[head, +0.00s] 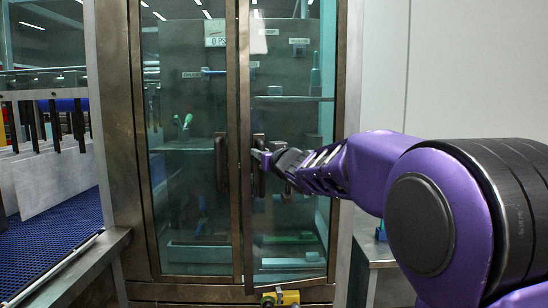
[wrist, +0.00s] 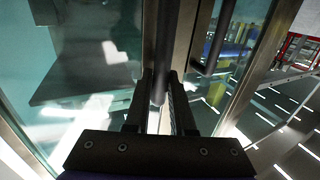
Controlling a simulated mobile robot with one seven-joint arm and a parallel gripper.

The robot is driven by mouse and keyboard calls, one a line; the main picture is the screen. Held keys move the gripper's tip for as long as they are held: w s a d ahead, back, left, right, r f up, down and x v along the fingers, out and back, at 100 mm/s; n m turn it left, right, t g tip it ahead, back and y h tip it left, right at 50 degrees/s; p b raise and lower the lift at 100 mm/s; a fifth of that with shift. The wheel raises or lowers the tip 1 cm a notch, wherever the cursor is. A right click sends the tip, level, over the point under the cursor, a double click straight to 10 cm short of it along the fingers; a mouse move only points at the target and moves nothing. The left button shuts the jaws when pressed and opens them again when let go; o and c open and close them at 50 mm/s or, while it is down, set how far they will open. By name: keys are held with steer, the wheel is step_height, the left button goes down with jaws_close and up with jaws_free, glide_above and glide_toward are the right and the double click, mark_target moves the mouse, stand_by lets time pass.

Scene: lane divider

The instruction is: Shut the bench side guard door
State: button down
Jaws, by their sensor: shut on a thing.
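A glass-fronted cabinet with two metal-framed doors stands ahead. The right guard door (head: 290,210) has a lower left corner that hangs a little below the left door's bottom edge, so it looks slightly ajar. My gripper (head: 259,158) is at this door's dark upright handle (head: 259,180). In the wrist view my gripper (wrist: 160,105) has its two fingers on either side of the handle bar (wrist: 160,60), shut on it. The left door (head: 190,220) looks closed, with its own handle (head: 221,160). The fingertips' contact is partly hidden in the head view.
Shelves and small items show behind the glass. A yellow object (head: 280,298) sits below the right door. A blue conveyor with pale dividers (head: 55,180) is at left. A metal bench (head: 375,258) stands at right, partly behind my arm.

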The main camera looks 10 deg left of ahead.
mark_target(257, 148)
steer(key=p+x, duration=0.1)
steer(key=x, duration=0.1)
steer(key=p+x, duration=0.2)
steer(key=x, duration=0.1)
steer(key=shift+w+d+r, duration=0.2)
steer(key=shift+w+d, duration=0.1)
steer(key=shift+w, duration=0.05)
steer(key=c, duration=1.2)
jaws_free()
steer(key=o, duration=0.4)
steer(key=shift+w+f, duration=0.1)
steer(key=shift+o, duration=0.2)
steer(key=v, duration=1.7)
steer(key=shift+s, duration=0.2)
